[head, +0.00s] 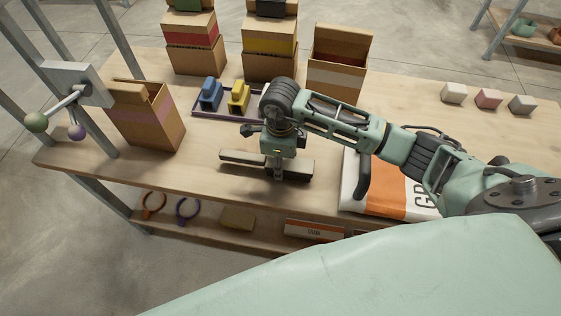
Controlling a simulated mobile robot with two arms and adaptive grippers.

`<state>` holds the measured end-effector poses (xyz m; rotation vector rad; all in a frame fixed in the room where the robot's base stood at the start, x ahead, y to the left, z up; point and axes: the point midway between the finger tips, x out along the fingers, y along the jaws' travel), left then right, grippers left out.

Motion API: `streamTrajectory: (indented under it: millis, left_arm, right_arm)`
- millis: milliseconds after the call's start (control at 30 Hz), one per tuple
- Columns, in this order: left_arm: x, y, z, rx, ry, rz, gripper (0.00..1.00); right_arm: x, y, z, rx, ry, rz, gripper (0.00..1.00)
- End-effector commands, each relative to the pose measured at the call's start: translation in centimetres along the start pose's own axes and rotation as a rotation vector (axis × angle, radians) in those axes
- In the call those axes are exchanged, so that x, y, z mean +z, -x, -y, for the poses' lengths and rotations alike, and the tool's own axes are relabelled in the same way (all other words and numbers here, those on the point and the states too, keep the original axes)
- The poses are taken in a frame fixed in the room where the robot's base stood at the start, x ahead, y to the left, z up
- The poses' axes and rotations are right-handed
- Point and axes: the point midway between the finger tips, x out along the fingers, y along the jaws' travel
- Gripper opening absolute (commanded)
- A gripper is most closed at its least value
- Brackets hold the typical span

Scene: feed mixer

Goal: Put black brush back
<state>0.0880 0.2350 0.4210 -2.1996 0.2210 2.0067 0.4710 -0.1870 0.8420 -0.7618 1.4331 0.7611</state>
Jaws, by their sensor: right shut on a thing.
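My right gripper (277,172) points down over the front part of the wooden table. It is shut on a long dark brush (299,169), which I take as the black brush. The brush lies crosswise under the fingers, with a pale strip showing at its left part. I cannot tell whether it touches the tabletop. Behind it, a dark purple tray (215,115) holds a blue brush (210,95) and a yellow brush (238,97). The tray's right part is hidden behind my right arm. My left gripper is out of view.
An open cardboard box (150,120) stands at the left, and several boxes line the back. A white and orange bag (385,190) lies right of the gripper, under my arm. Three small blocks (487,98) sit far right. The table (195,160) is clear left of the brush.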

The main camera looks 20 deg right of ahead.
Motion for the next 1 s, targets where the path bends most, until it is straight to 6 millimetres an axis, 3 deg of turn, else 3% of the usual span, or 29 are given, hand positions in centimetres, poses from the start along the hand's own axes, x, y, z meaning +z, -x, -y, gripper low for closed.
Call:
streamTrajectory:
  millis: [267,633,767,1000]
  left_arm:
    - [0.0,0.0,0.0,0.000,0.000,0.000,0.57]
    - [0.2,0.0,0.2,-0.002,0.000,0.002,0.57]
    - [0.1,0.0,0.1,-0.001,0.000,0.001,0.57]
    - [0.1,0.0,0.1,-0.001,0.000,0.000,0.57]
  right_arm:
    - [0.0,0.0,0.0,-0.001,0.000,0.000,0.60]
    - [0.0,0.3,0.0,-0.001,0.000,0.000,0.60]
    - [0.1,2.0,0.2,-0.004,0.001,0.003,0.60]
    - [0.1,7.2,0.2,-0.006,0.000,0.003,0.60]
